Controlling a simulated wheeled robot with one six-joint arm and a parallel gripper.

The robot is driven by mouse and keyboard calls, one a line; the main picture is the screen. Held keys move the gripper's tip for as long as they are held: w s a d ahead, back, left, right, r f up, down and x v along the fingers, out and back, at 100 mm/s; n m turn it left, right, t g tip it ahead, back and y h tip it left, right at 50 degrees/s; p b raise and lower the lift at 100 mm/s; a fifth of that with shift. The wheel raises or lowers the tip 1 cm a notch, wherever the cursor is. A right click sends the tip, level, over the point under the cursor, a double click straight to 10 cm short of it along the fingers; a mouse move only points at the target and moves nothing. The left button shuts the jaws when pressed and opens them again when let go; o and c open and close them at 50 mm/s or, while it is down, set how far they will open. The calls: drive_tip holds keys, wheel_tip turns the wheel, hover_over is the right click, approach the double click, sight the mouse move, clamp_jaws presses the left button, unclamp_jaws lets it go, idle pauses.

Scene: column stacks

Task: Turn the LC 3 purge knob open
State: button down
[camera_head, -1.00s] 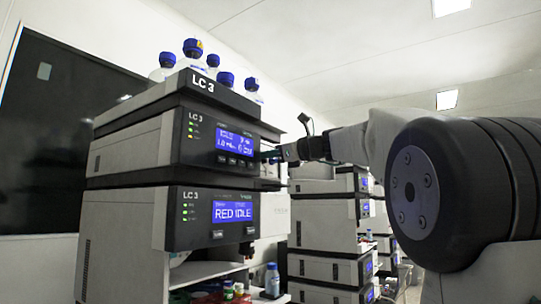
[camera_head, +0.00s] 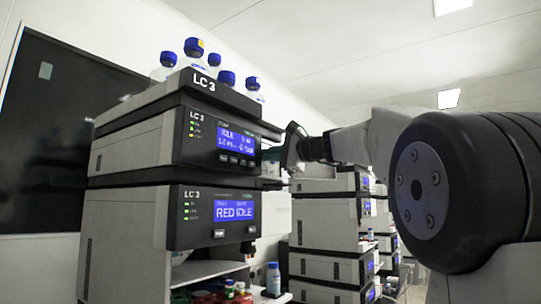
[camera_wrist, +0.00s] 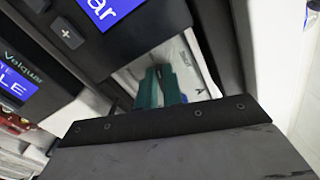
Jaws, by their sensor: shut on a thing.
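The LC 3 stack (camera_head: 215,133) stands left of centre in the head view, with its upper module above a lower one reading RED IDLE. My gripper (camera_head: 274,163) reaches in from the right to the right end of the upper module's front. In the wrist view its teal fingers (camera_wrist: 161,86) are close together in a pale recess beside the dark front panel (camera_wrist: 75,45). The gripper is shut on the purge knob, which the fingers and the gripper body hide. I cannot see which way the knob points.
Bottles with blue caps (camera_head: 194,48) stand on top of the stack. More bottles (camera_head: 273,279) stand on a low shelf below. Other grey instrument stacks (camera_head: 325,235) stand behind, under my arm. A dark board (camera_head: 45,140) is on the left wall.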

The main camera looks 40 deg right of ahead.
drive_tip(key=shift+f+n, duration=0.2)
drive_tip(key=shift+n, duration=1.5)
drive_tip(key=c, duration=1.5)
unclamp_jaws()
drive_tip(key=shift+c, duration=0.2)
drive_tip(key=shift+s, duration=0.1)
drive_tip(key=v, duration=0.7)
drive_tip(key=shift+s+d, duration=0.15)
drive_tip(key=shift+s, duration=0.15)
